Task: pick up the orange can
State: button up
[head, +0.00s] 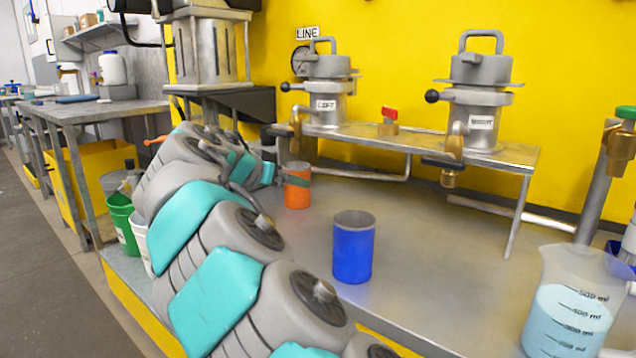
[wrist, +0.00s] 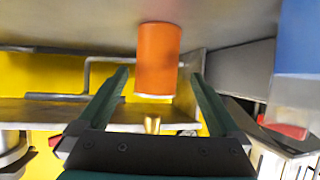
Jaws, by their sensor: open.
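The orange can (head: 297,193) stands upright on the metal bench top, left of the blue can (head: 353,247) and farther back. In the head view my gripper (head: 296,180) is at the orange can, with a dark green finger crossing in front of its upper part. In the wrist view, which looks upside down, the orange can (wrist: 158,58) shows between the two green fingers of my open gripper (wrist: 160,74). A gap shows on each side of the can there. Whether a finger touches it in the head view, I cannot tell.
The blue can also shows at the wrist view's right edge (wrist: 297,35). A raised metal shelf (head: 400,138) with the LEFT and RIGHT vessels stands behind. A measuring jug (head: 568,305) with blue liquid is at front right. Bench space around the blue can is clear.

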jog(key=shift+w+d, duration=0.1)
jog(key=shift+w, duration=0.3)
jog(key=shift+d+p+x, duration=0.15)
jog(key=shift+p+x, duration=0.15)
jog(key=shift+x, duration=1.6)
jog(key=shift+d+p+x, duration=0.15)
jog(key=shift+p+x, duration=0.1)
jog(key=shift+x, duration=1.7)
jog(key=shift+s, duration=0.2)
jog(key=c, duration=1.5)
jog(key=shift+r, duration=0.15)
